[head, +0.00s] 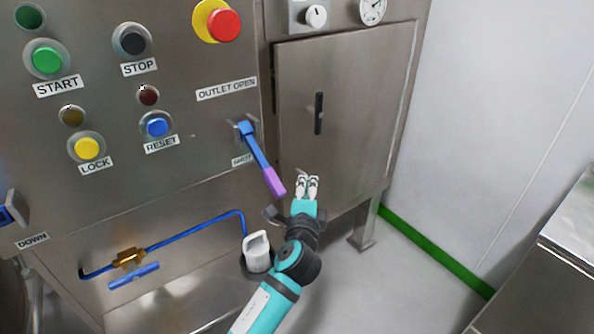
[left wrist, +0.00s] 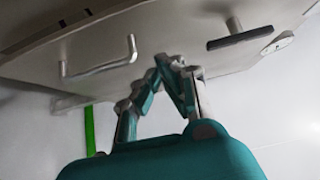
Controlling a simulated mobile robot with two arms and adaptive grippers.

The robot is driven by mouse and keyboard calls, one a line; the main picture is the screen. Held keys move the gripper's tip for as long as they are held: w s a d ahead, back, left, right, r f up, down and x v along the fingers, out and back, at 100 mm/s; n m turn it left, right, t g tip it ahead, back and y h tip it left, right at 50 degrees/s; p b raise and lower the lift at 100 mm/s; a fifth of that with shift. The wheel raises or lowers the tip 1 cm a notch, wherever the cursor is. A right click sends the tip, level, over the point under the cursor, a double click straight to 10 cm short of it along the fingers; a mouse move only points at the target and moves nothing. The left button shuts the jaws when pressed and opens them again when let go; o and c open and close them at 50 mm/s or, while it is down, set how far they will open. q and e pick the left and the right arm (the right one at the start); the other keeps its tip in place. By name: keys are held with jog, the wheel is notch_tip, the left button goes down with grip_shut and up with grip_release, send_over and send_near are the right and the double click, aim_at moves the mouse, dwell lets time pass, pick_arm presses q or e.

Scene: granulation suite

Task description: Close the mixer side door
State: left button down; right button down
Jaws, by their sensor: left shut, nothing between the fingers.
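The mixer side door (head: 350,90) is a grey metal panel at the right of the machine in the head view, with a dark upright handle (head: 318,113). It looks close to flush with its frame; I cannot tell if it is fully shut. My left gripper (head: 308,181) is shut and empty, in front of the door's lower part. In the left wrist view its fingertips (left wrist: 172,62) meet near a metal panel (left wrist: 190,30), between a bent metal handle (left wrist: 100,66) and a dark bar handle (left wrist: 240,38). Contact with the panel cannot be told.
A blue lever with a purple grip (head: 274,181) sticks out just left of my gripper. The control panel with several buttons (head: 157,127) fills the left. A blue pipe (head: 190,232) and a white-handled part (head: 257,254) are lower down. Open floor (head: 410,280) lies right; a metal bench (head: 560,250) stands beyond.

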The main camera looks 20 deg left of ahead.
pick_arm(q)
jog(key=shift+w+a, duration=0.65)
jog(key=shift+w, duration=0.35)
jog(key=shift+w+a, duration=0.7)
jog(key=shift+w, duration=0.3)
jog(key=shift+w+a, duration=0.65)
jog(key=shift+w, duration=0.35)
pick_arm(e)
jog(key=shift+w+r, duration=0.25)
jog(key=shift+r, duration=0.25)
pick_arm(q)
jog(key=shift+a, duration=0.1)
